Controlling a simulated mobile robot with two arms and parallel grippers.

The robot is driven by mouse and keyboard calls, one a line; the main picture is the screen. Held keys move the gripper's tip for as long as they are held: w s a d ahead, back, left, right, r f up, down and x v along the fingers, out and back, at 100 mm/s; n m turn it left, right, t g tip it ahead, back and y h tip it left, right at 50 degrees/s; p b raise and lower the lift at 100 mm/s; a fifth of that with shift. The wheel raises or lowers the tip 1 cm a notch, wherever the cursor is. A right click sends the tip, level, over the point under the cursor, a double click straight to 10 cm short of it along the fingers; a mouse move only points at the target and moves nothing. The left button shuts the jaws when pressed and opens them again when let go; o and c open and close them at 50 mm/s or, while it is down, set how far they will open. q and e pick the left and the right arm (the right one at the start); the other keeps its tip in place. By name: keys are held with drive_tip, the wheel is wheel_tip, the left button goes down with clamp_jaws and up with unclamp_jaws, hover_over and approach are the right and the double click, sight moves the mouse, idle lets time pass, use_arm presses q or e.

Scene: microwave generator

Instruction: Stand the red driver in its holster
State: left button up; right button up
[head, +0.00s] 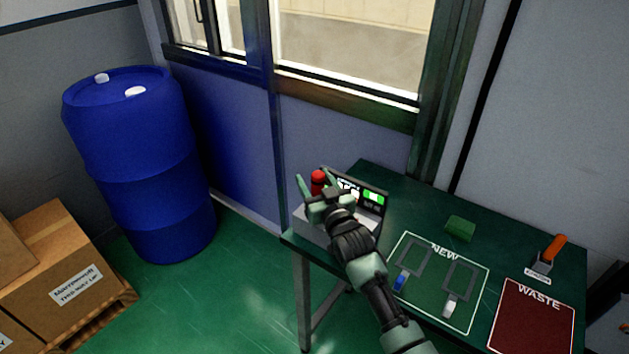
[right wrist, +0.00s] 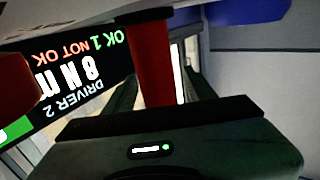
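The red driver (head: 318,180) shows as a red top at the back left corner of the table, beside a grey unit with a small display (head: 375,197). In the right wrist view it is a red upright shaft (right wrist: 151,65). My right gripper (head: 316,185) is around the driver, one finger on each side, with gaps that look open. The driver's lower end and its holster are hidden, so I cannot tell how it is seated. My left gripper is not in view.
The green table (head: 400,185) holds a mat marked NEW (head: 470,268), a green block (head: 460,228), a red WASTE mat (head: 530,318) and an orange-handled tool (head: 554,250). A blue barrel (head: 140,160) and cardboard boxes (head: 60,275) stand at left.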

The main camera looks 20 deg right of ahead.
drive_tip(key=shift+f, duration=0.2)
drive_tip(key=shift+s, duration=0.5)
drive_tip(key=s, duration=0.6)
drive_tip(key=shift+s+d+r+b, duration=0.15)
drive_tip(key=shift+s+d+b, duration=0.15)
drive_tip(key=shift+s+b, duration=0.1)
